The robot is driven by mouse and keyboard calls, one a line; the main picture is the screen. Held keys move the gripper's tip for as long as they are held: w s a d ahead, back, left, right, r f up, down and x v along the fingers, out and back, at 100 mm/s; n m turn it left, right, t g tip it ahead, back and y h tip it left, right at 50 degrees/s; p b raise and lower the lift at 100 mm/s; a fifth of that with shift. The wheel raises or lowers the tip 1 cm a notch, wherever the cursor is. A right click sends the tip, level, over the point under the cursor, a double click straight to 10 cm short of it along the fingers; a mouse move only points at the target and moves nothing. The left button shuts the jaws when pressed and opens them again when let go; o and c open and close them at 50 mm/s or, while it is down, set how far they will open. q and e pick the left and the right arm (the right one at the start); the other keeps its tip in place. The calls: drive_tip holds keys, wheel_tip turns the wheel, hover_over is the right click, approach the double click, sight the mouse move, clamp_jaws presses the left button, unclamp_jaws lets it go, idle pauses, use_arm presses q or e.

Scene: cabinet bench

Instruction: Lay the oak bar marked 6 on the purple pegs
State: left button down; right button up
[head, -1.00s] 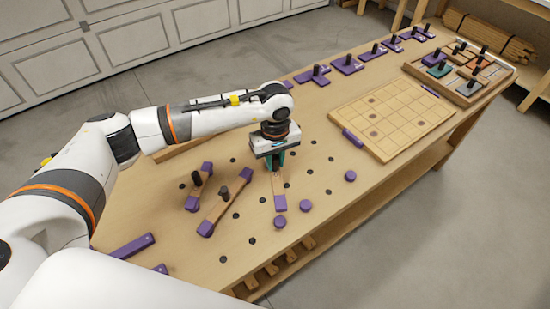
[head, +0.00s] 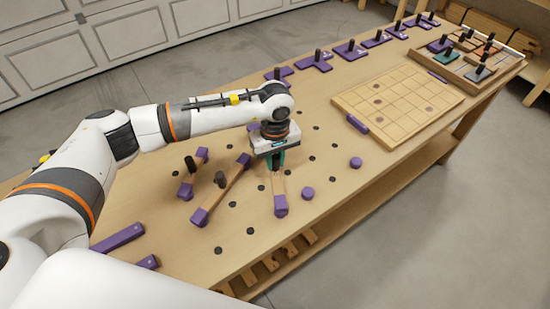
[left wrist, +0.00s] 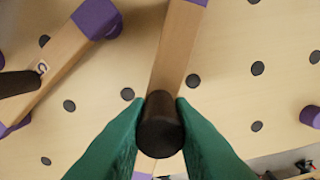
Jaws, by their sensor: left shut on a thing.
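My left gripper (head: 274,166) is shut on the dark upright knob (left wrist: 162,124) of an oak bar (left wrist: 177,50). The bar has a purple near end (head: 281,206), which appears over or touching a purple round peg there; the peg is hidden. I cannot read a mark on the held bar. Another oak bar (head: 230,182) with purple ends and a black knob lies to the left; in the left wrist view a mark like a 6 or G shows on that neighbouring bar (left wrist: 62,55). Two round purple pegs, one nearer (head: 307,193) and one farther (head: 356,162), stand bare. My right gripper is out of view.
A short purple-ended bar (head: 193,173) lies further left. Purple strips (head: 118,238) lie at the near left. A wooden grid board (head: 398,108), a purple knobbed row (head: 350,50) and a tray (head: 468,80) fill the far side. Dark holes dot the benchtop.

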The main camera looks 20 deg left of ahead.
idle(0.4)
use_arm(q)
drive_tip(key=shift+b, duration=0.35)
idle(0.4)
drive_tip(key=shift+f+b, duration=0.25)
drive_tip(key=shift+b, duration=0.25)
drive_tip(key=shift+f, duration=0.1)
idle(0.4)
drive_tip(key=shift+b, duration=0.5)
drive_tip(key=shift+f, duration=0.15)
drive_tip(key=shift+f+b, duration=0.45)
drive_tip(key=shift+b, duration=0.2)
